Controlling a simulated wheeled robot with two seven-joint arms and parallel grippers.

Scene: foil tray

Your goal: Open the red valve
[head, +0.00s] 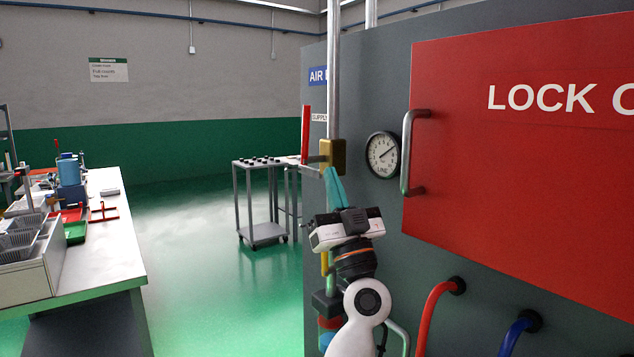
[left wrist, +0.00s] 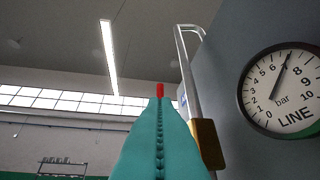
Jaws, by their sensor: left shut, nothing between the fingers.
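The red valve has an upright red lever (head: 306,134) joined by a short stem to a brass body (head: 333,153) on a vertical grey pipe (head: 333,70). My left gripper (head: 330,172) is shut and empty, its teal fingers pointing up just below the brass body in the head view. In the left wrist view, the closed fingers (left wrist: 160,104) fill the middle. The red lever's tip (left wrist: 160,89) shows just past the fingertips, and they hide the rest of it. The brass body (left wrist: 207,144) is to their right. I cannot tell whether fingers and lever touch. My right gripper is out of view.
A round line gauge (head: 383,155) and a red lockout panel (head: 520,150) with a metal handle (head: 408,150) are right of the pipe on the grey cabinet. Red (head: 431,310) and blue (head: 515,335) hoses come out below. A trolley (head: 262,205) stands behind left; open floor lies left.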

